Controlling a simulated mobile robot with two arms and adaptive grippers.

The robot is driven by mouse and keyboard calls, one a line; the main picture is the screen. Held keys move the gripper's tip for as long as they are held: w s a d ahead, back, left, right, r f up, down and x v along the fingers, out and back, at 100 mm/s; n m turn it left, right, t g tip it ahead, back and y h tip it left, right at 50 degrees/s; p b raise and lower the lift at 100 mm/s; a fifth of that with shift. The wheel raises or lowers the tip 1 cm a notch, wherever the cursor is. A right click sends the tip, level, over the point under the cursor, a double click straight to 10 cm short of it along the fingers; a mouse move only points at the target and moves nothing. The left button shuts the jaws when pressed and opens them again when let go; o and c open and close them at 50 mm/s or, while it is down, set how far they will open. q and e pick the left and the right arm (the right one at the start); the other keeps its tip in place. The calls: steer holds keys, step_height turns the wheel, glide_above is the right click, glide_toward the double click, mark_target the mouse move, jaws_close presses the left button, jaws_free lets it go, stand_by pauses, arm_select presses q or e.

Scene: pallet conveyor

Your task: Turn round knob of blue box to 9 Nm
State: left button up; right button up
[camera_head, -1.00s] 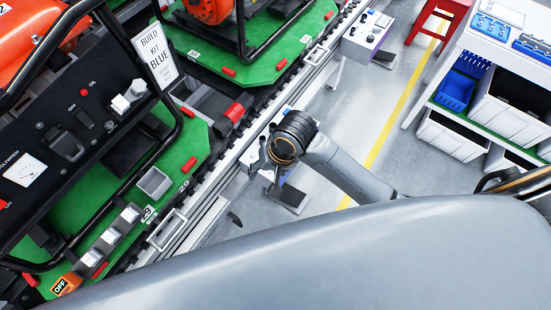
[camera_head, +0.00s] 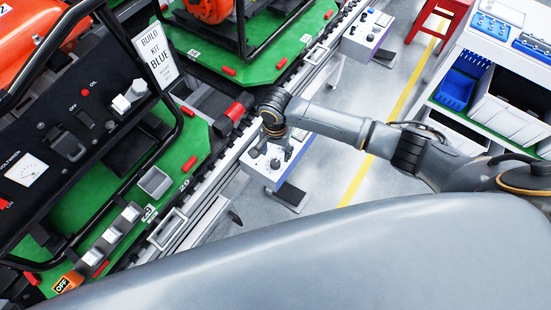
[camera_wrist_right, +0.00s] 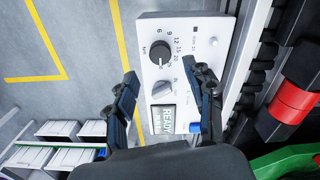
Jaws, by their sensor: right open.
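A white-topped box with blue-violet sides (camera_head: 260,176) stands beside the conveyor in the head view. In the right wrist view its white top (camera_wrist_right: 190,30) carries a dark round knob (camera_wrist_right: 160,54) with numbers from 6 to 20 around it. The setting of its pointer is too small to tell. A grey switch knob (camera_wrist_right: 162,90) and a display reading READY (camera_wrist_right: 163,119) sit on the same panel. My right gripper (camera_head: 271,151) is open above the box; in the wrist view its fingers (camera_wrist_right: 168,86) straddle the panel, with the round knob beyond their tips. My left gripper is not in view.
The conveyor rail (camera_head: 205,195) runs right along the box. Green pallets (camera_head: 62,215) with generator parts lie on its left. A second similar box (camera_head: 366,35) stands farther back.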

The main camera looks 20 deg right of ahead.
mark_target(275, 162)
step_height(275, 162, down, 6)
steer(key=shift+r, duration=0.1)
jaws_close()
stand_by(0.4)
